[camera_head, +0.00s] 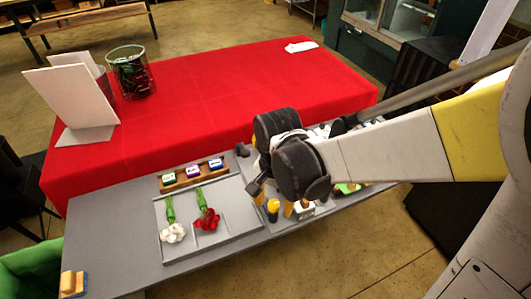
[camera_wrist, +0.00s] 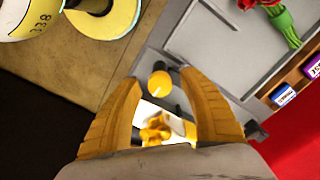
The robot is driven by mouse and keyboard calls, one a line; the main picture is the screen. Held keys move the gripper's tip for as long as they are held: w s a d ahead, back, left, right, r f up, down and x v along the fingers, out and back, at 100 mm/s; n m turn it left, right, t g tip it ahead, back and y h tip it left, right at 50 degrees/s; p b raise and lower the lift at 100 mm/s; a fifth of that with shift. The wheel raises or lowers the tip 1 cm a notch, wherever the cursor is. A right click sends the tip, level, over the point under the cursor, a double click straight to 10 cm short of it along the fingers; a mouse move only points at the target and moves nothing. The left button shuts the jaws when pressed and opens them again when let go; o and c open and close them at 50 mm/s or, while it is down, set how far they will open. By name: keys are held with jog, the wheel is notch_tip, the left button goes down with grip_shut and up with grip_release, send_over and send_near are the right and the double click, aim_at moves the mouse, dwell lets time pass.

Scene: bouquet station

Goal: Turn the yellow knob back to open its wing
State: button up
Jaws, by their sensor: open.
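The yellow knob (camera_wrist: 160,84) is a round yellow cap on a grey panel in the wrist view, just ahead of and between my fingertips. In the head view a yellow-topped dark post (camera_head: 273,205), probably the same knob, stands beside my gripper at the right part of the grey table. My gripper (camera_wrist: 160,88) is open, its yellow fingers spread to either side with nothing clamped. A white piece with yellow parts (camera_wrist: 155,130) lies nearer, between the fingers. Its wing cannot be made out clearly; my wrist covers much of this area in the head view.
A grey tray (camera_head: 240,229) left of my gripper holds a white flower (camera_head: 173,233) and a red flower (camera_head: 207,220). A wooden rack (camera_head: 193,175) with coloured labelled blocks stands behind. A red-covered table (camera_head: 230,90) carries a glass vase (camera_head: 131,72) and white boards.

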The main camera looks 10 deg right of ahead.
grip_shut()
jog(key=shift+n, duration=0.3)
jog(key=n, duration=0.9)
jog(key=shift+p, duration=0.3)
jog(key=n, duration=0.4)
jog(key=shift+n, duration=2.4)
